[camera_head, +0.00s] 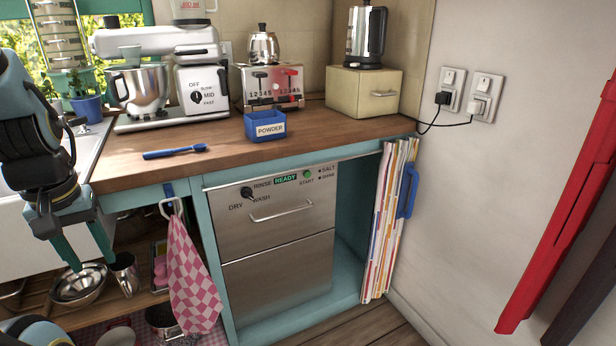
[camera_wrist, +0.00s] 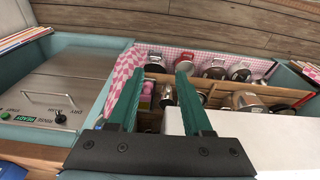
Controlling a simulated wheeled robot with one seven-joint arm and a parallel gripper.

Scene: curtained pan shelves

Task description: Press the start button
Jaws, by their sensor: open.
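The start button is a small green round button (camera_head: 307,174) on the top right of the steel dishwasher front (camera_head: 275,235), above the word START. It also shows in the wrist view (camera_wrist: 6,116) at the far left. The green READY display (camera_head: 286,180) and a black dial (camera_head: 247,192) sit to its left in the head view. My gripper (camera_head: 92,268) is at the left in the head view, well apart from the button. Its two green fingers (camera_wrist: 157,75) are spread and empty in the wrist view, over the open shelves.
The wooden counter (camera_head: 330,135) above the dishwasher holds a blue POWDER box (camera_head: 265,126) and a blue brush (camera_head: 176,151). A checked towel (camera_head: 191,275) hangs left of the dishwasher. The dishwasher front is clear.

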